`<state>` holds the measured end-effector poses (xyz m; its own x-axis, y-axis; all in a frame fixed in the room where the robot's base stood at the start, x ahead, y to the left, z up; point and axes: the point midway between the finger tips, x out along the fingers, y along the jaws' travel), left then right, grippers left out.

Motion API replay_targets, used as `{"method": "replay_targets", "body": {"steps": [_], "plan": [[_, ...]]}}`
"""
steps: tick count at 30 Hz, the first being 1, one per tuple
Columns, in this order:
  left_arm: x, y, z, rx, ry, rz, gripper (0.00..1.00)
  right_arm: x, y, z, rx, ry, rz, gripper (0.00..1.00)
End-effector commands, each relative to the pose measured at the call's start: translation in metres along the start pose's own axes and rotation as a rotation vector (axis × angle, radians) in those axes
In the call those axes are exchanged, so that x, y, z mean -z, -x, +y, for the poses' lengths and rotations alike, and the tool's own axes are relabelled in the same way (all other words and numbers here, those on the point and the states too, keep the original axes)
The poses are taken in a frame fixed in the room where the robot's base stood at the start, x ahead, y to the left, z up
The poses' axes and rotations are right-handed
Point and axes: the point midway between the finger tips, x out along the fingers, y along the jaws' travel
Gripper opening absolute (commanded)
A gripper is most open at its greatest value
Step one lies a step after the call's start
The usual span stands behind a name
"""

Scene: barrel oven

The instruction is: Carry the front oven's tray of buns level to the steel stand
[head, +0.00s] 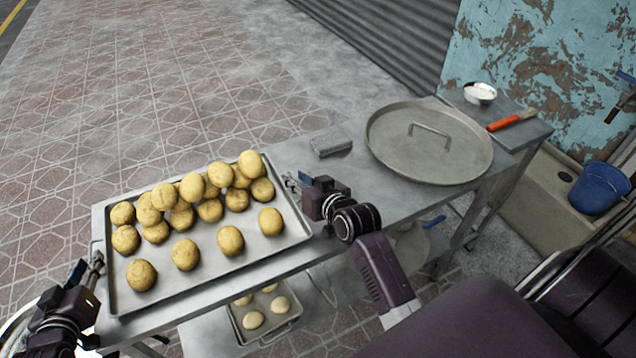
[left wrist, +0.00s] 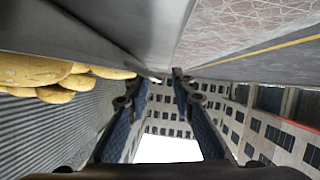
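The metal tray of buns (head: 215,259) lies on the left part of the steel stand (head: 330,205) and looks level. Several golden buns (head: 185,254) sit in it, crowded toward its far side; some show in the left wrist view (left wrist: 40,75). My left gripper (head: 97,264) is at the tray's left end. In the left wrist view (left wrist: 166,76) its fingers stand apart, tips close to a grey metal edge. My right gripper (head: 293,183) is by the tray's right end; its finger gap is too small to read.
A round lid (head: 430,143) with a handle and a grey block (head: 331,144) occupy the stand's right part. A second tray (head: 287,326) with pale buns is below. A white bowl (head: 480,93), an orange-handled brush (head: 512,120) and a blue bucket (head: 599,188) are at right.

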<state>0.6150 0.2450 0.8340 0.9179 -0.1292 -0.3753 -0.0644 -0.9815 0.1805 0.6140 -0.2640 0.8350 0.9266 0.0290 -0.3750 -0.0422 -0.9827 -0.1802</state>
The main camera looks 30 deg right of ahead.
Motion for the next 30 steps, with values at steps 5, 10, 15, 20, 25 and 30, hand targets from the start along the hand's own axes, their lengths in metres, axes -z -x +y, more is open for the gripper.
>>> {"method": "replay_targets", "body": {"steps": [5,10,15,20,25,30], "plan": [[0.000,0.001,0.001,-0.001,0.001,0.000,0.23,0.000,0.000,-0.001,0.001,-0.001,-0.001,0.23],[-0.001,0.015,0.001,-0.001,0.000,-0.002,0.23,0.000,0.000,-0.001,0.002,-0.001,-0.001,0.23],[-0.002,0.048,0.001,-0.002,-0.001,-0.002,0.23,-0.001,0.000,-0.001,0.002,-0.001,-0.001,0.23],[-0.002,0.082,0.000,-0.001,0.000,-0.003,0.23,-0.001,0.000,-0.001,0.002,-0.001,-0.001,0.23],[-0.001,0.107,0.000,0.000,0.000,-0.002,0.23,-0.001,0.000,-0.001,0.002,-0.001,-0.001,0.23],[-0.001,0.118,0.000,-0.001,0.000,-0.001,0.23,-0.001,0.001,-0.001,0.002,-0.001,-0.001,0.23]]}}
